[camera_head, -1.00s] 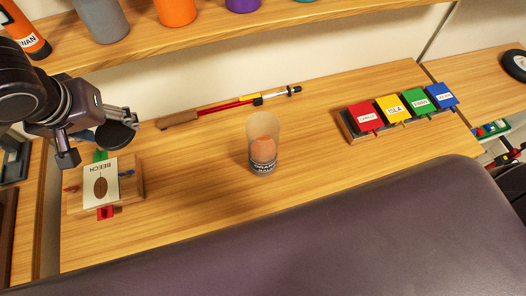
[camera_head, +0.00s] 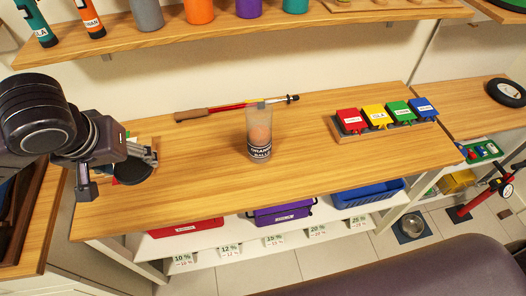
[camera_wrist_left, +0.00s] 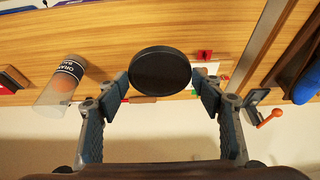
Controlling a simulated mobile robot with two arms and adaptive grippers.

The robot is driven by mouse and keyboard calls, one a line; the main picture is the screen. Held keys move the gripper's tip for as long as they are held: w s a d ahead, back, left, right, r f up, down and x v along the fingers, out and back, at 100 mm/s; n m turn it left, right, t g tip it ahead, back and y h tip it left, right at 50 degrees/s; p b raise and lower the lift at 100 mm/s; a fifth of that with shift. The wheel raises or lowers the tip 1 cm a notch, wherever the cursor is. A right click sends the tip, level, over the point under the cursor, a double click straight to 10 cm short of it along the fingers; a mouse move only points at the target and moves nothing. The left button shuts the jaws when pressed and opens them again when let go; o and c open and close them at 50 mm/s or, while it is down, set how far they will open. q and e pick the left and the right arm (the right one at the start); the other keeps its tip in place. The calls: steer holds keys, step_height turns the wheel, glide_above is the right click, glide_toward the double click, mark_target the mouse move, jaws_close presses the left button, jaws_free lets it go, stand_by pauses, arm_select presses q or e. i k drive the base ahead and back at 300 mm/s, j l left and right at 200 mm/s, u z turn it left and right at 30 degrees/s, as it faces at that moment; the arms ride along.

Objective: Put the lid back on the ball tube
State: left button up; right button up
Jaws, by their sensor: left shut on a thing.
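The ball tube (camera_head: 260,138) stands upright on the wooden counter (camera_head: 320,165), clear-sided with a dark printed label and an orange ball inside. Its top is open. It also shows at the left of the left wrist view (camera_wrist_left: 60,92). My left gripper (camera_head: 118,172) is left of the tube, apart from it. It is shut on a round black lid (camera_head: 130,171), which shows clearly between the fingertips in the left wrist view (camera_wrist_left: 160,72). My right gripper is not in view.
Bottles stand on the shelf above (camera_head: 240,30). The counter between gripper and tube is clear.

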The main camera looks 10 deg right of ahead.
mark_target(259, 113)
steer(key=z, duration=1.2)
steer(key=k+j, duration=0.1)
steer(key=j, duration=0.6)
steer(key=k+j, duration=0.1)
steer(key=j, duration=0.55)
